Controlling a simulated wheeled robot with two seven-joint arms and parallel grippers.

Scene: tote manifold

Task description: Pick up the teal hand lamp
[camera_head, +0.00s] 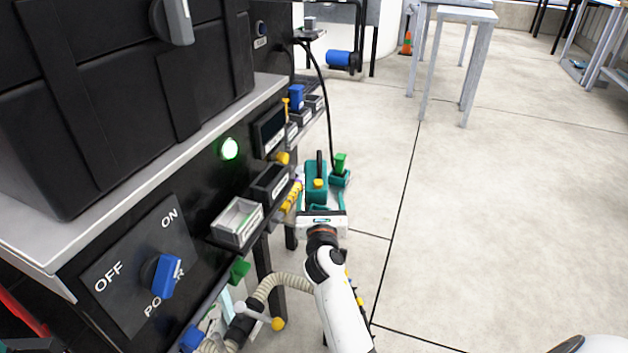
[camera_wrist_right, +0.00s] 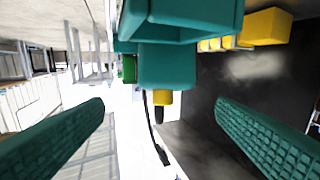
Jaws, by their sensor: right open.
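The teal hand lamp (camera_head: 316,181), with a yellow knob and a dark upright piece on top, is beside the black panel's right end. In the right wrist view it seems to be the teal body (camera_wrist_right: 166,66) with a yellow part, just ahead of the fingers, cut off by the top edge. My right gripper (camera_head: 320,200) is open, its two teal fingers apart just on the near side of the lamp. In the wrist view nothing is clamped between the fingers (camera_wrist_right: 160,108). The lamp's lower part is partly hidden behind the gripper. My left gripper is not in view.
A green block on a teal base (camera_head: 340,172) stands right behind the lamp, with a black cable near it. The black panel (camera_head: 205,190) with trays, yellow parts and a blue power knob (camera_head: 163,276) borders the left. Open floor (camera_head: 480,220) lies to the right.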

